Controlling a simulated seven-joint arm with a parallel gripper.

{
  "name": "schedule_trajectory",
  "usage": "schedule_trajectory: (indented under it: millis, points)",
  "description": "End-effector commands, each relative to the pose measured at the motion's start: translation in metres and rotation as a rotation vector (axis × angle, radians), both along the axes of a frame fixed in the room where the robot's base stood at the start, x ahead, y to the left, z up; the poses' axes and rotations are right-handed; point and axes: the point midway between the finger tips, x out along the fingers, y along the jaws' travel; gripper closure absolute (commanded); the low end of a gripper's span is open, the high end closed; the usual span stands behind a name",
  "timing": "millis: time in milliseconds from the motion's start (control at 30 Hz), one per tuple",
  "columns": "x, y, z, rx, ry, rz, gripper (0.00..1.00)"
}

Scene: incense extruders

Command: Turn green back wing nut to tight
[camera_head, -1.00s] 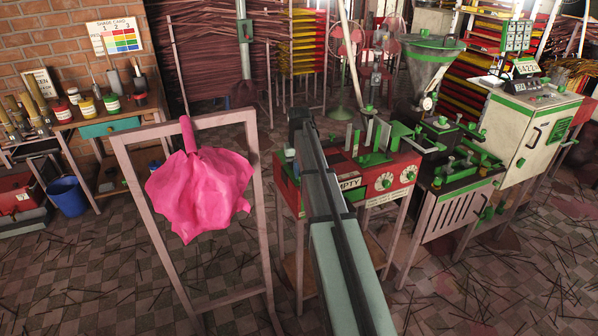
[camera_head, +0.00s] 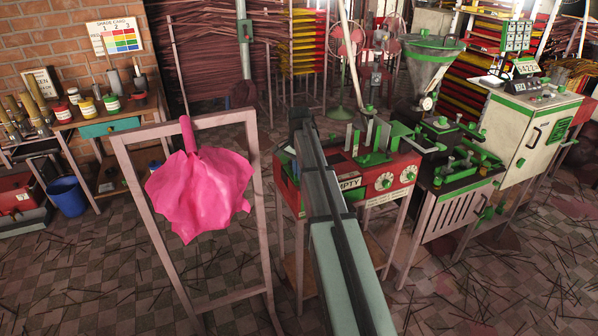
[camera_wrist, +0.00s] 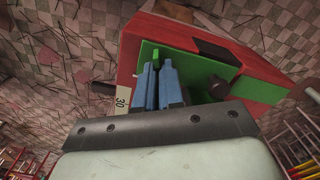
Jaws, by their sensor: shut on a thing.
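In the wrist view, a small green piece (camera_wrist: 155,53), which looks like a wing nut, shows between the blue fingertips of my gripper (camera_wrist: 157,67). The fingers are close together and shut on it. Its lower part is hidden by the fingers, so I cannot tell its exact angle. It is in front of a green plate (camera_wrist: 255,88) on a red box (camera_wrist: 215,38). In the head view, my arm crosses the left part of the red machine (camera_head: 403,163) and hides part of it; I cannot make out the fingers or the held nut there.
A dark round knob (camera_wrist: 218,87) is close to the right of my fingers, and a label reading 30 (camera_wrist: 122,102) is to the left. In the head view, a pink cloth (camera_head: 200,190) hangs on a frame left of my arm. A hopper machine (camera_head: 430,65) stands to the right.

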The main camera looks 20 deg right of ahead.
Motion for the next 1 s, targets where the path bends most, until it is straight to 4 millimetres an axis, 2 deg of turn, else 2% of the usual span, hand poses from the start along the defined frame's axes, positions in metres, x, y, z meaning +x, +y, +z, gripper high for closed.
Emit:
schedule_trajectory:
  millis: [400, 1000]
  points:
    - [0.0001, 0.0, 0.0001, 0.0, 0.0, -0.23, 1.0]
    - [0.0001, 0.0, 0.0001, 0.0, 0.0, -0.278, 1.0]
